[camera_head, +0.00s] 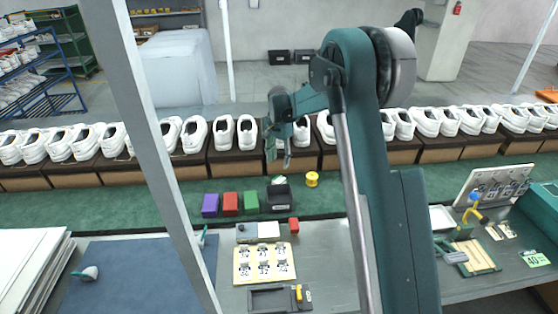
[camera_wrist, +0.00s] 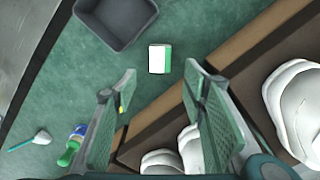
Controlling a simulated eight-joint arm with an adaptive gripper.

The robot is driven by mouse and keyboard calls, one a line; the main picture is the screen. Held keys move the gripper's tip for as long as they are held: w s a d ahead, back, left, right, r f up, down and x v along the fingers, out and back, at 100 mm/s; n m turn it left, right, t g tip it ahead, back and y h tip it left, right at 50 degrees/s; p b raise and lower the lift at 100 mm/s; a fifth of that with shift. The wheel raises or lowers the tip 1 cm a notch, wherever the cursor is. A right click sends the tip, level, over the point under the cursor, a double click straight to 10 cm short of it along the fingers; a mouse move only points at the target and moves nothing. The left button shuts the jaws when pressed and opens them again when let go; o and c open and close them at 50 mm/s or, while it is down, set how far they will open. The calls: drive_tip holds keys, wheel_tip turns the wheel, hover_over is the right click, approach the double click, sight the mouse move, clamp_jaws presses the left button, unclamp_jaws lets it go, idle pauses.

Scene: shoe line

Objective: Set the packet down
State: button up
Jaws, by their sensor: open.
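The packet (camera_wrist: 159,59) is a small white box shape with a green edge. In the wrist view it is on the green surface, beside a dark open bin (camera_wrist: 113,20). In the head view a small white patch behind the black bin (camera_head: 279,198) looks like the packet (camera_head: 278,180). My gripper (camera_wrist: 160,82) is open, with one finger to each side and the packet just beyond the fingertips, touching neither. In the head view my gripper (camera_head: 279,153) hangs above the green strip in front of the shoe row.
White shoes (camera_head: 223,131) stand on brown boxes (camera_head: 235,158) in a long row behind the green strip. Purple (camera_head: 210,205), red (camera_head: 231,204) and green (camera_head: 251,202) blocks line up left of the black bin. A yellow spool (camera_head: 312,179) stands to its right.

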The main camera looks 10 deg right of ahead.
idle(0.4)
drive_tip(key=s+d+r+n+t, duration=0.2)
drive_tip(key=s+d+r, duration=0.1)
drive_tip(key=s+r, duration=0.85)
drive_tip(key=s+d+r+n+t, duration=0.15)
drive_tip(key=s+d+r, duration=0.25)
drive_tip(key=s+r, duration=0.8)
drive_tip(key=s+d+f+n+t, duration=0.1)
drive_tip(key=s+d+n+t, duration=0.1)
drive_tip(key=s, duration=1.3)
drive_tip(key=s+d+f+n+t, duration=0.1)
drive_tip(key=s+d+f+n, duration=0.1)
drive_tip(key=s, duration=1.3)
drive_tip(key=shift+s+f+n+t, duration=0.2)
drive_tip(key=shift+s+n+t, duration=0.15)
drive_tip(key=shift+n, duration=0.4)
